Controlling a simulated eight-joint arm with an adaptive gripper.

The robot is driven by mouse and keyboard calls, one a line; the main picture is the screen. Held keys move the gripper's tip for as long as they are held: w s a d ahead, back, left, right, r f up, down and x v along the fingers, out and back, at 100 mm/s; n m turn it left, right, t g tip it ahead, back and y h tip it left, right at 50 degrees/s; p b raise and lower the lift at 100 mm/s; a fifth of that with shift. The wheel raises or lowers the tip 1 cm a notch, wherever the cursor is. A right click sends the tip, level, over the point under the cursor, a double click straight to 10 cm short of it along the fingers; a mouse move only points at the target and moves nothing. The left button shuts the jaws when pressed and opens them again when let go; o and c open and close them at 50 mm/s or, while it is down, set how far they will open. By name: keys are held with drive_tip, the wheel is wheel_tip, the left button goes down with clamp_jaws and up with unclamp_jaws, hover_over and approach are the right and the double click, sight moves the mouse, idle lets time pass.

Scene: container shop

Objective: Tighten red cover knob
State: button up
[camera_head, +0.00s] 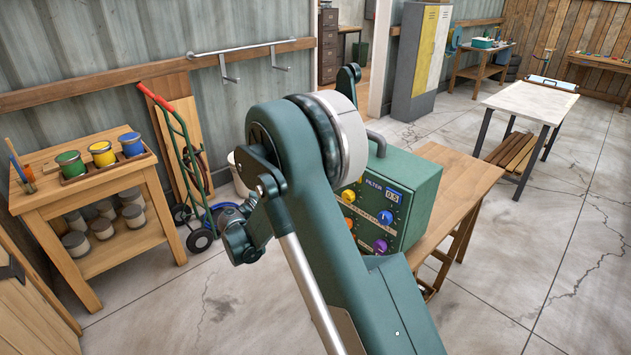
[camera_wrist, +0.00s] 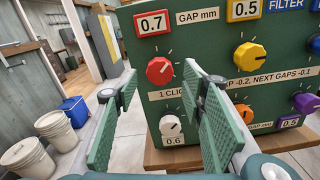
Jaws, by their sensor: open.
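The red knob (camera_wrist: 159,70) is on the upper left of the front face of a green box (camera_wrist: 215,52), below a display reading 0.7. My gripper (camera_wrist: 160,97) is open in the wrist view, its two green pads spread apart in front of the box. The red knob shows between the pads, further away and not visibly touched. A white knob (camera_wrist: 170,126) is below it, with a display of 0.6. A yellow knob (camera_wrist: 249,56) is to its right, under 0.5. In the head view my arm hides the red knob and the box's (camera_head: 416,187) left part.
The box stands on a wooden table (camera_head: 460,168). A label (camera_wrist: 268,78) mentions clicks and gaps; the right pad covers part of it. A purple knob (camera_wrist: 306,103) is at the right. White buckets (camera_wrist: 57,128) and a blue bin (camera_wrist: 74,110) stand on the floor left.

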drive_tip(key=shift+x, duration=2.35)
drive_tip(key=shift+c, duration=0.6)
drive_tip(key=c, duration=0.8)
